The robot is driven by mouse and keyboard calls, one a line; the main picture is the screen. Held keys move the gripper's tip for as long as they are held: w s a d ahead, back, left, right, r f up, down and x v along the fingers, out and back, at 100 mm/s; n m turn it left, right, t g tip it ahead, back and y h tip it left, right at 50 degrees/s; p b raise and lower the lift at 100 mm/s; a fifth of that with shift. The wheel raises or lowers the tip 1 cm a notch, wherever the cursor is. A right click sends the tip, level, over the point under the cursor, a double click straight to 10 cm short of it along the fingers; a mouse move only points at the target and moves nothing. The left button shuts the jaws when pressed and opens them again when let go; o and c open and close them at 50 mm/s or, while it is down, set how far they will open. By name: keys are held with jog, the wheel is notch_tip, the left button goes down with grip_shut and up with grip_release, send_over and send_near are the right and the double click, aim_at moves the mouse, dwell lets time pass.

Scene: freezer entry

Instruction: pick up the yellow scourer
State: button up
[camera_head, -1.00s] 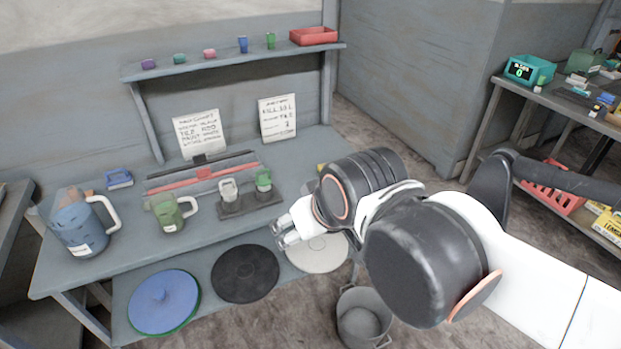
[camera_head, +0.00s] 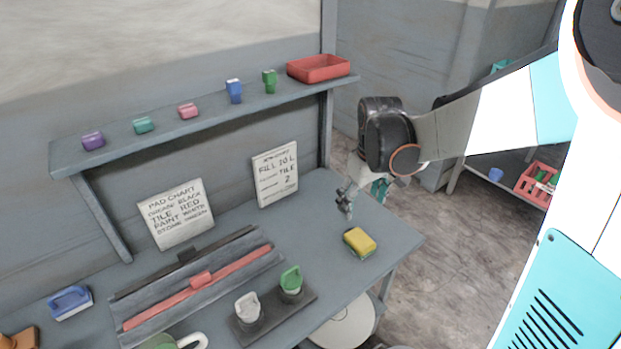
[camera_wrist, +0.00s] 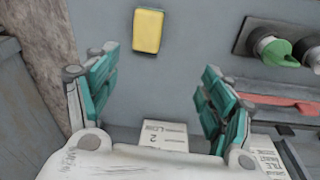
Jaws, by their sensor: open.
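The yellow scourer (camera_head: 359,242) lies flat on the right end of the grey bench, with a dark layer along its side. It also shows in the wrist view (camera_wrist: 148,31), above and between my fingers. My gripper (camera_head: 346,205) is above the bench, a little behind the scourer and apart from it. In the wrist view my gripper (camera_wrist: 155,85) has its two teal-padded fingers spread wide with nothing between them.
A white sign card (camera_head: 275,175) leans on the wall behind the bench. A green-topped stamp-like item (camera_head: 291,281) and a white one stand on a dark holder left of the scourer. A shelf (camera_head: 215,110) with small blocks and a red tray (camera_head: 318,68) is above. Bench around the scourer is clear.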

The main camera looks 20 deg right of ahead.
jog(key=g, duration=0.1)
send_over(362, 240)
notch_tip(362, 240, down, 6)
jog(key=shift+n, duration=0.4)
jog(key=f+b, duration=0.1)
jog(key=f, duration=0.4)
jog(key=f+b, duration=0.1)
jog(key=f, duration=0.2)
jog(key=shift+w+a+f+b, duration=0.1)
jog(key=shift+a+f+b, duration=0.15)
jog(key=shift+a+b, duration=0.1)
jog(key=shift+d+f+b, duration=0.15)
jog(key=shift+f+b, duration=0.5)
jog(key=shift+f, duration=0.7)
jog(key=shift+d+f+b, duration=0.15)
jog(key=shift+f+b, duration=0.45)
jog(key=shift+f, duration=0.75)
jog(key=shift+r, duration=0.1)
jog(key=c, duration=1.2)
